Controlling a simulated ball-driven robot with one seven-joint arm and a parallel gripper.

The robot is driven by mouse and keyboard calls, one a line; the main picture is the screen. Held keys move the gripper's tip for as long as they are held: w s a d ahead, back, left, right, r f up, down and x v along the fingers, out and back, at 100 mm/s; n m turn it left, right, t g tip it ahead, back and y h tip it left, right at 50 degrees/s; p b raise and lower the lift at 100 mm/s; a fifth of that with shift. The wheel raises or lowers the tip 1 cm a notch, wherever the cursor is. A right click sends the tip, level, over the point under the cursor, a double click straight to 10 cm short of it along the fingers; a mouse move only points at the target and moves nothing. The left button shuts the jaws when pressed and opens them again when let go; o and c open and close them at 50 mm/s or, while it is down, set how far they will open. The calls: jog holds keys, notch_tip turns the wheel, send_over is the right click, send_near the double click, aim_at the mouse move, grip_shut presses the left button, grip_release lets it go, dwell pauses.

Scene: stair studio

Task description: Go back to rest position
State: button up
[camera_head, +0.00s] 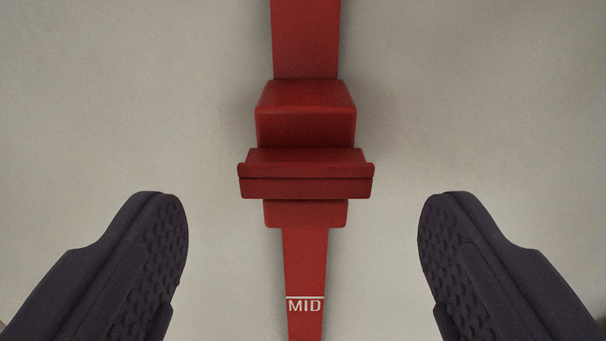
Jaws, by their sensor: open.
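My gripper (303,215) is open and empty. Its two dark, studded fingers stand wide apart at the lower left and lower right of the head camera view. Between and beyond them is a red slider block (306,128) with a protruding ledge-like handle (306,175). Neither finger appears to touch the block or the handle; a clear gap shows on each side.
The block sits on a vertical red strip (306,38) that runs from the top to the bottom of the view. A white line and the word "MID" (304,306) mark the strip below the block. The pale grey surface (120,90) on both sides is bare.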

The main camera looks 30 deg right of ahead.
jog(key=w+a+r+n+t+y, duration=0.2)
jog(key=a+r+y, duration=0.2)
jog(key=r, duration=0.4)
jog(key=w+a+r+n+t+y, duration=0.2)
jog(key=a+r+y, duration=0.25)
jog(key=r, duration=0.25)
jog(key=s+r+n+g+y, duration=0.25)
jog(key=s+r, duration=0.55)
jog(key=r, duration=0.4)
notch_tip(320, 180, down, 38)
jog(key=s+d+g+h+b, duration=0.1)
jog(key=b, duration=3.6)
jog(key=shift+r, duration=0.1)
jog(key=shift+c, duration=0.3)
